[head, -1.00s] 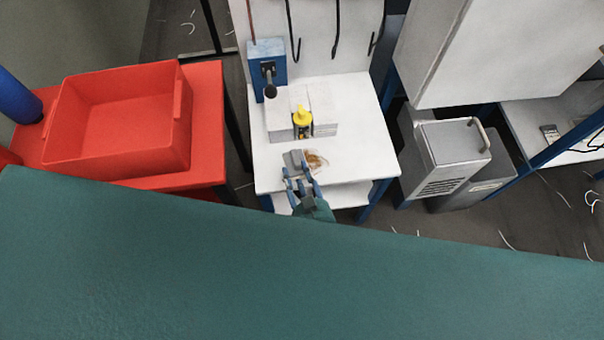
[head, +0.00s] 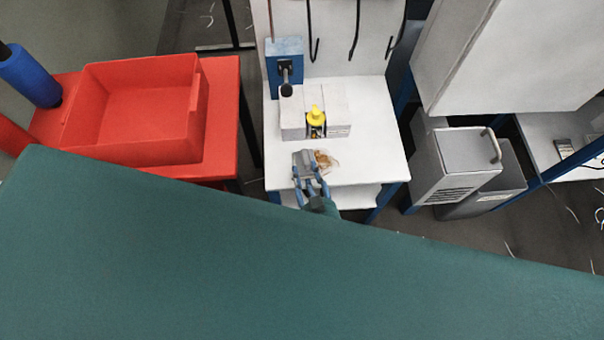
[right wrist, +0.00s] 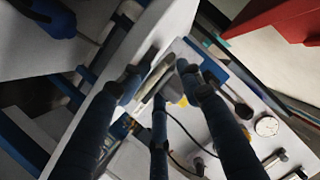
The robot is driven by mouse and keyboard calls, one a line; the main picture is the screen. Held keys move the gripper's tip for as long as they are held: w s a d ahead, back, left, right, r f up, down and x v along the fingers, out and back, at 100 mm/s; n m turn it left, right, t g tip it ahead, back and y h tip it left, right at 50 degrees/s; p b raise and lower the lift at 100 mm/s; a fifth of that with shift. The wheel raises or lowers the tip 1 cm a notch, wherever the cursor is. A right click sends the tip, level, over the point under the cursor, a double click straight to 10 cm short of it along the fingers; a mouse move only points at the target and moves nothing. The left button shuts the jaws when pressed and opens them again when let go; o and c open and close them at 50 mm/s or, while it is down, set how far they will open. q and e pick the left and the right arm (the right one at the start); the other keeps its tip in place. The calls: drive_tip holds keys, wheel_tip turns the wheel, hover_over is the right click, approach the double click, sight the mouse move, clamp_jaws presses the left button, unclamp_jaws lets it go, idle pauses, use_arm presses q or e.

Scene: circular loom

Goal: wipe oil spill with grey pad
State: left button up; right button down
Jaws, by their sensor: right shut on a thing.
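The grey pad (head: 302,158) is on or just above the white bench top in the head view, held at its near side by my right gripper (head: 309,184). The brown oil spill (head: 326,161) lies on the bench just right of the pad; the pad may cover its left edge. In the right wrist view, the blue fingers of my right gripper (right wrist: 160,85) surround the pad, seen nearly edge-on (right wrist: 150,82). The spill cannot be made out there. My left gripper is not in view.
The white bench (head: 375,160) carries pale boxes (head: 338,108), a yellow-capped bottle (head: 316,117) behind the pad, and a blue device (head: 284,58). A red bin (head: 140,150) stands on a red table to the left. A grey metal container (head: 455,160) stands right of the bench.

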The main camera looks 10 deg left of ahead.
sight(343, 178)
drive_tip(key=shift+w+d, duration=0.35)
drive_tip(key=shift+d, duration=0.55)
drive_tip(key=shift+w+d, duration=0.35)
drive_tip(key=shift+d, duration=0.55)
drive_tip(key=shift+w+d+f, duration=0.1)
drive_tip(key=shift+w+d, duration=0.25)
drive_tip(key=shift+d, duration=0.8)
drive_tip(key=shift+w+d+f, duration=0.1)
drive_tip(key=shift+w+d, duration=0.2)
drive_tip(key=shift+d, duration=0.8)
drive_tip(key=shift+w+d+f, duration=0.1)
drive_tip(key=shift+w+d, duration=0.25)
drive_tip(key=shift+d, duration=0.8)
drive_tip(key=shift+p, duration=0.3)
wheel_tip(343, 178, up, 6)
drive_tip(key=p, duration=0.5)
drive_tip(key=shift+a+r+p, duration=0.1)
drive_tip(key=shift+r+p, duration=0.05)
drive_tip(key=shift+p, duration=0.2)
wheel_tip(343, 178, up, 3)
drive_tip(key=p, duration=0.2)
drive_tip(key=shift+p, duration=0.4)
drive_tip(key=shift+w, duration=0.1)
